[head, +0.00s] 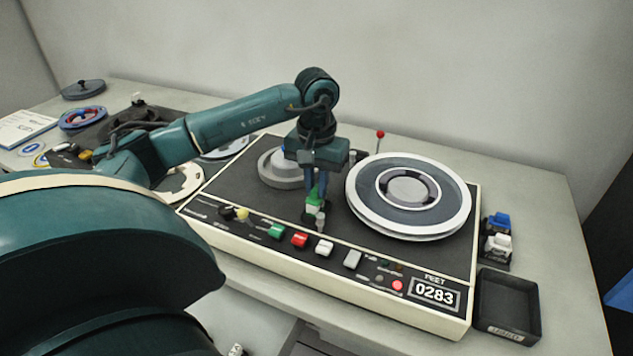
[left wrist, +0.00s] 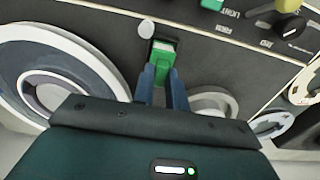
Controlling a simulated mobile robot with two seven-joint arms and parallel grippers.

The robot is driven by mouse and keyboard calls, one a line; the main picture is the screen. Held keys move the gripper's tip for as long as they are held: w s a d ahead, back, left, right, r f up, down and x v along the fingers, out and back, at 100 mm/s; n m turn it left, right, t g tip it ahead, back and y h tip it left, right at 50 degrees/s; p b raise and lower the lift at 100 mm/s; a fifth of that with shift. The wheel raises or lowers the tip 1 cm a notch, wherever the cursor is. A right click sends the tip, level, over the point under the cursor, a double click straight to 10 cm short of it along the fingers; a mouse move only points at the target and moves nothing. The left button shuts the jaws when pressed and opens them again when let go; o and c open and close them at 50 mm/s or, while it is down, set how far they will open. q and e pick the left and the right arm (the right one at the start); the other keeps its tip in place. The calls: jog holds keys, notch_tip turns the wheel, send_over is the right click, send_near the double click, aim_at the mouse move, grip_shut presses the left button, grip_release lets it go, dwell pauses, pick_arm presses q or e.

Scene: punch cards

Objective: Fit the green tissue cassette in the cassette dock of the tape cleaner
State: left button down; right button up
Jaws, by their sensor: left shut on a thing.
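The green tissue cassette (head: 313,198) is between the fingers of my left gripper (head: 317,186), above the middle of the tape cleaner's black deck (head: 340,222). In the left wrist view, the green cassette (left wrist: 163,53) shows beyond the blue fingertips of my left gripper (left wrist: 163,75), which are shut on it. A dark part surrounds its far end, with a pale round post (left wrist: 146,29) beside it. This dark part seems to be the cassette dock; I cannot tell how far the cassette sits in it. My right gripper is not in view.
A large white-rimmed reel (head: 455,210) stands to the right of the gripper and a smaller reel (head: 283,182) behind it. Coloured buttons (head: 299,240) line the front. Blue and white cassettes (head: 497,230) and a black tray (head: 507,297) lie at the right.

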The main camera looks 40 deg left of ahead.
pick_arm(q)
jog(key=shift+f+b, duration=0.8)
dwell(0.4)
jog(key=c, duration=1.3)
grip_release()
jog(key=shift+c, duration=1.1)
jog(key=shift+r, duration=0.15)
jog(key=shift+r+p, duration=1.7)
jog(key=shift+r, duration=0.45)
jog(key=shift+r+p, duration=1.2)
jog(key=shift+r, duration=0.6)
